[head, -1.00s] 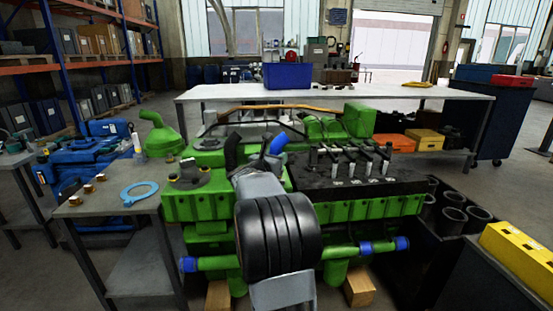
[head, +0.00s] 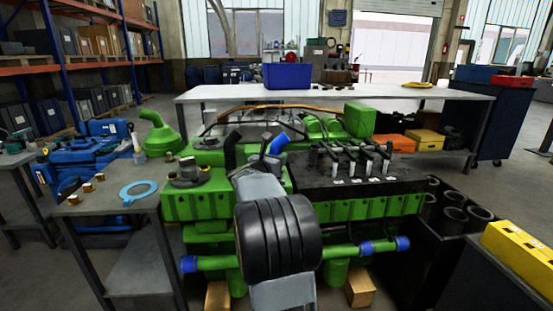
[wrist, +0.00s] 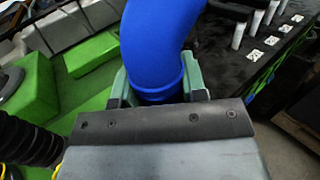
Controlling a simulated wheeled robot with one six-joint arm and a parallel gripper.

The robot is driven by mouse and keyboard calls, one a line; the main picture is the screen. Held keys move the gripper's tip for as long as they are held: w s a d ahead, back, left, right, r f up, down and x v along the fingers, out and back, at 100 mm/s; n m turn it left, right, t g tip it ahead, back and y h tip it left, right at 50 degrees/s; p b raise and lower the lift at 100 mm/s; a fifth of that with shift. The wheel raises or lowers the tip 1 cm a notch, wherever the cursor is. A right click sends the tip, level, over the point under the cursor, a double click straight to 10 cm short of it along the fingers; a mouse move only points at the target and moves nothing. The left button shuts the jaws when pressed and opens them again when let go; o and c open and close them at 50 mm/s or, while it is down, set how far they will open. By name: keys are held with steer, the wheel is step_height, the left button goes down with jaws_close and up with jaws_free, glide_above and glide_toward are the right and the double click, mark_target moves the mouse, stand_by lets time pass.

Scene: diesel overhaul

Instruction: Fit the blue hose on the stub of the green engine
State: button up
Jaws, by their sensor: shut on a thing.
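The blue hose (wrist: 158,45) fills the upper middle of the wrist view, bending up and to the right. My gripper (wrist: 157,88) is shut on its lower end, with a greenish finger on each side. In the head view the hose (head: 280,142) shows as a short blue piece just beyond my gripper (head: 271,154), over the green engine (head: 195,205). A black elbow hose (head: 231,149) stands on the engine just left of my gripper. I cannot make out the stub, and my arm hides the middle of the engine.
A grey side table (head: 105,205) at left holds a light blue ring (head: 138,193) and several brass pieces. A black block with upright injectors (head: 355,175) lies right of my gripper. A white bench (head: 225,94) stands behind.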

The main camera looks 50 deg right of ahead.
steer(key=o, duration=1.2)
steer(key=shift+f, duration=0.1)
steer(key=shift+a, duration=0.1)
steer(key=p+v, duration=0.1)
steer(key=v, duration=1.2)
steer(key=shift+a+f, duration=0.1)
steer(key=shift+a, duration=0.2)
